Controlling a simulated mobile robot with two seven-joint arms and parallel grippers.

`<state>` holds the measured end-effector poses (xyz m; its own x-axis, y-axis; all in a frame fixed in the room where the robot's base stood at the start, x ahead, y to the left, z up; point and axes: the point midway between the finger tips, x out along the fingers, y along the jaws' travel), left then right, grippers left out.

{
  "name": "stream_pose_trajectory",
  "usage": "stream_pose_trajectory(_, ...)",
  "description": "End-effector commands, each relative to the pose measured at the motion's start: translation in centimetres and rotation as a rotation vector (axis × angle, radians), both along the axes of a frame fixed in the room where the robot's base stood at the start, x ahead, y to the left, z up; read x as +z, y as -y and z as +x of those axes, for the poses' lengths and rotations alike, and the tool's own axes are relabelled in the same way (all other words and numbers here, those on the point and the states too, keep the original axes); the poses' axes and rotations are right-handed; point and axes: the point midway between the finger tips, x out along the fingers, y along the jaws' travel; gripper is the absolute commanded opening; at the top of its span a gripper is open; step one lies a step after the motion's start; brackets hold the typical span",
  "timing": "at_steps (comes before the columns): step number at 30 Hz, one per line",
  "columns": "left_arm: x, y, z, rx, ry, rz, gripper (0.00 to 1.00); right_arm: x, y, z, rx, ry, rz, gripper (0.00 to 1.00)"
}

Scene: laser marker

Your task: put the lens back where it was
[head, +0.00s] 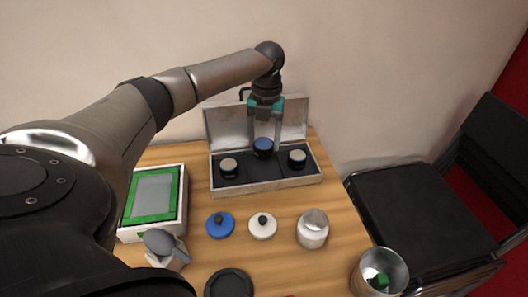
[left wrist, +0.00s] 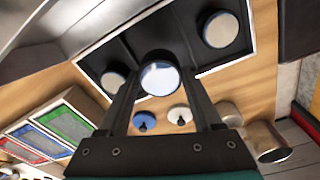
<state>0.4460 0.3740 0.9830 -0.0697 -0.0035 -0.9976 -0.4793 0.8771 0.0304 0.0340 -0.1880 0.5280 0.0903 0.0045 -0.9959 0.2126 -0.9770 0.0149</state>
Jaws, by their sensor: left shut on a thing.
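My left gripper (head: 264,140) points down over the open grey case (head: 270,185) at the back of the table. It is shut on a dark round lens with a blue top (head: 263,145), at the middle of the case between two other lenses. The held lens also shows between the fingers in the left wrist view (left wrist: 159,76). I cannot tell whether its underside touches the dark insert. A pale-topped lens (head: 229,166) sits in the left part of the case and another (head: 297,157) in the right part. My right gripper is not in view.
In front of the case are a blue cap (head: 220,224), a white cap (head: 262,227) and a metal cylinder (head: 312,230). A green-framed box (head: 154,196) is at left. A metal bin (head: 379,274) and a black chair (head: 420,215) are at right. The case lid stands open behind.

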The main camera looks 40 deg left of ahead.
Motion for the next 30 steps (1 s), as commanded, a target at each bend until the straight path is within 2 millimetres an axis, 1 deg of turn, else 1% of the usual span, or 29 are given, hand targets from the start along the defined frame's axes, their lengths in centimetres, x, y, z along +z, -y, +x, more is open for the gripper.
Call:
stream_pose_trajectory(2, -0.8, 0.0, 0.0, 0.0, -0.002, 0.0, 0.0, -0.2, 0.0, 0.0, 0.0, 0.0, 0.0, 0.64)
stream_pose_trajectory(6, -3.4, 0.0, -0.1, 0.0, -0.003, 0.001, 0.0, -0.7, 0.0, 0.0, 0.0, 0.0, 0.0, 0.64)
stream_pose_trajectory(10, -5.2, 0.0, 0.0, 0.001, -0.002, 0.0, 0.0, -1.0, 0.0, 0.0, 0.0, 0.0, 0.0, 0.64)
stream_pose_trajectory(13, -5.8, 0.0, 0.0, 0.0, 0.0, 0.0, 0.0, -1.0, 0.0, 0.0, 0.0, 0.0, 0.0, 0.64)
stream_pose_trajectory(20, -5.7, 0.0, 0.0, 0.0, 0.0, 0.0, 0.0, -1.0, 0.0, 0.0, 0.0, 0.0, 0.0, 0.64)
stream_pose_trajectory(24, -6.1, 0.0, 0.0, 0.0, 0.0, 0.0, 0.0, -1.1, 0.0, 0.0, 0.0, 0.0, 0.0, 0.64)
stream_pose_trajectory(25, -6.1, 0.0, 0.0, 0.0, 0.0, 0.0, 0.68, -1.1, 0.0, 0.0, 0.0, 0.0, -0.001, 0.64)
stream_pose_trajectory(30, -6.0, 0.0, 0.0, 0.0, 0.0, 0.0, 0.88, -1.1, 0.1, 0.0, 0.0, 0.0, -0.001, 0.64)
